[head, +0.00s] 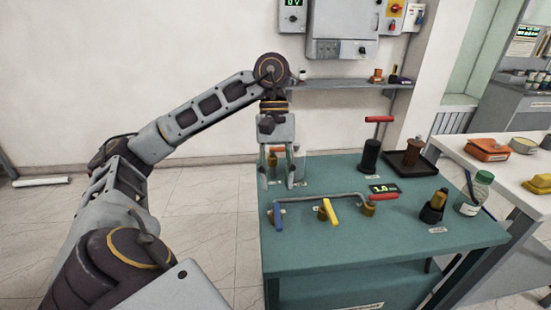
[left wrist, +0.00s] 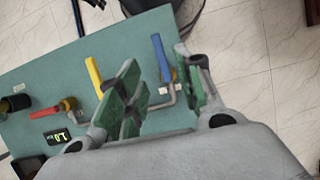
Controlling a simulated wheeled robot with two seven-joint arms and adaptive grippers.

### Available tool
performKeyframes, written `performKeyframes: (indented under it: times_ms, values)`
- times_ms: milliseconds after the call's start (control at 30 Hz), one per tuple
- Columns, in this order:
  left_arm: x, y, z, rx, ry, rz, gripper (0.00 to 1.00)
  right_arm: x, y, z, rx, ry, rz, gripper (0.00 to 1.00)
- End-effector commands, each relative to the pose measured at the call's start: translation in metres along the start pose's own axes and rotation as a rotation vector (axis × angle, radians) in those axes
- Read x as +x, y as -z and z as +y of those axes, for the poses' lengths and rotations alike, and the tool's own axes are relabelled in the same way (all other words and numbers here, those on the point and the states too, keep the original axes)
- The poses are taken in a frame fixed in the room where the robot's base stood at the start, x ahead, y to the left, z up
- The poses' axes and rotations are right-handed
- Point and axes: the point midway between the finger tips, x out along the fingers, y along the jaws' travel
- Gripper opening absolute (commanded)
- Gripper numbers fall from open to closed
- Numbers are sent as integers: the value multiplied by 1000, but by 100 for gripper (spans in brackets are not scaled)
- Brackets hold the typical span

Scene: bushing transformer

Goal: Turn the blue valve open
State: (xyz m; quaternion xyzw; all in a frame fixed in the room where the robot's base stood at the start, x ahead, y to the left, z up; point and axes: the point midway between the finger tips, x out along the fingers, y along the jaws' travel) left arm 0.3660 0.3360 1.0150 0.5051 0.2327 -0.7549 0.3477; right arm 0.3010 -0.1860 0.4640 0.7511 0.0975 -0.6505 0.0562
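The blue valve handle (head: 278,215) is at the front left of the green table, at the left end of a grey pipe (head: 318,197). It points toward the table's front edge. In the left wrist view the blue handle (left wrist: 161,57) shows in the gap between the fingers, beyond them. My left gripper (head: 279,184) is open and empty, pointing down above the table, behind and above the blue handle and apart from it. Its green-padded fingers also show in the left wrist view (left wrist: 165,85). My right gripper is in neither view.
A yellow handle (head: 329,211) and a red handle (head: 384,196) stand along the pipe, right of the blue one. A small display (head: 384,188) sits beside the red one. A black cylinder (head: 369,156), tray (head: 424,164) and bottle (head: 474,194) stand farther right.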

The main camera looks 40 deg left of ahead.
Motion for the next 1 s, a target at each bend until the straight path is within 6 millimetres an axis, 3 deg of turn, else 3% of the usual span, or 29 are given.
performKeyframes:
  times_ms: [1000]
  values:
    - [-24,0,0,0,0,2,36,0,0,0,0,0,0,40]
